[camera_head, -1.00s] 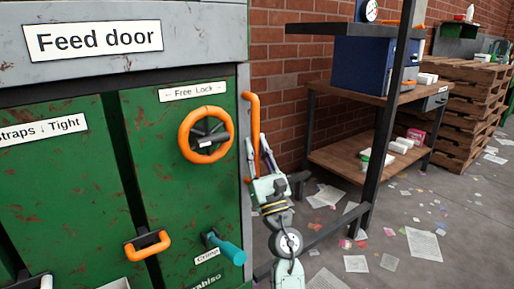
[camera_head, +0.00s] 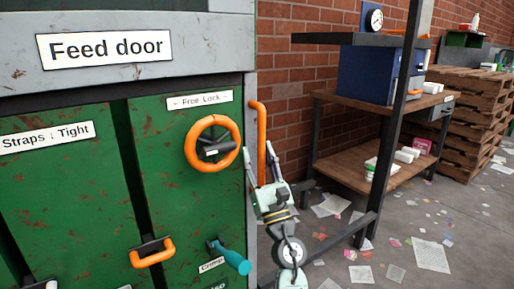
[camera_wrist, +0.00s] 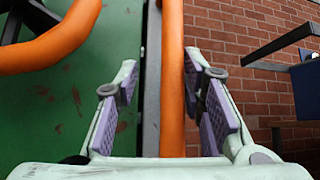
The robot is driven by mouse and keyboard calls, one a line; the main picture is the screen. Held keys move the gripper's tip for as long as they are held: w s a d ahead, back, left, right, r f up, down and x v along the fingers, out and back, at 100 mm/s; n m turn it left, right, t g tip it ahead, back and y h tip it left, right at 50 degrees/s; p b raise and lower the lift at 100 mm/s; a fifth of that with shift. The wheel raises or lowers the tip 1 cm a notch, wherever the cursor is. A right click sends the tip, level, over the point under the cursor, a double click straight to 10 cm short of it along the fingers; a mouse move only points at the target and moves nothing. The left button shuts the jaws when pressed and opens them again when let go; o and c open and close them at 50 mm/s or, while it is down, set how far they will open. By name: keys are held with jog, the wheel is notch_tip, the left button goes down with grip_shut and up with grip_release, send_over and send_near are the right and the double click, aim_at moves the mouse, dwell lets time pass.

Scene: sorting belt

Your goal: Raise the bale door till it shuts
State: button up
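The green machine front (camera_head: 185,225) stands at left in the head view, under a grey beam labelled "Feed door" (camera_head: 105,48). No label naming the bale door shows. An orange handwheel (camera_head: 237,150) sits below a "Free / Lock" label (camera_head: 199,99). A vertical orange bar (camera_head: 261,135) runs along the machine's right edge. My gripper (camera_head: 261,165) is at this bar's lower part. In the wrist view the bar (camera_wrist: 172,75) passes between the two spread fingers, with gaps on both sides. Whether it lies within their reach in depth is unclear. My gripper is open and empty.
An orange pull handle (camera_head: 152,254) and a teal crank handle (camera_head: 235,263) stick out lower on the front. A shelf unit with a dark post (camera_head: 395,130) stands close to the right of my gripper. Papers litter the floor; pallets (camera_head: 470,120) stand behind.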

jog(key=shift+a+r, duration=0.15)
jog(key=shift+r, duration=4.75)
